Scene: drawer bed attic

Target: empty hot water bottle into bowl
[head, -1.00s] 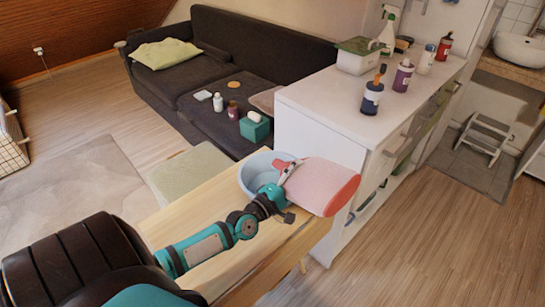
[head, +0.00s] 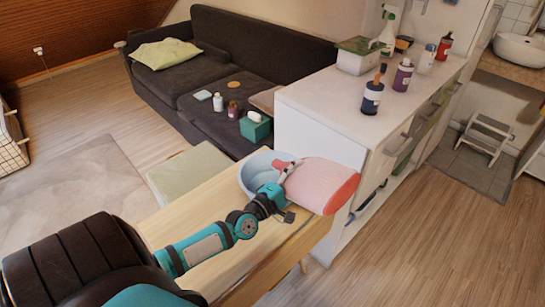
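The pink hot water bottle (head: 322,184) with a red end (head: 343,194) lies nearly flat at the right end of the wooden table, its neck end toward the bowl. My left gripper (head: 285,174) is at the neck end and seems shut on it; the fingers are small and partly hidden. The pale blue bowl (head: 253,178) stands on the table behind the gripper. The gripper and bottle hide part of its rim and inside. I cannot tell whether water is flowing. My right gripper is not in view.
The wooden table (head: 205,201) has bare surface left of the bowl. A white cabinet (head: 320,113) with several bottles on top stands close behind the hot water bottle. A dark sofa (head: 225,70) and a teal tissue box (head: 254,129) are further back.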

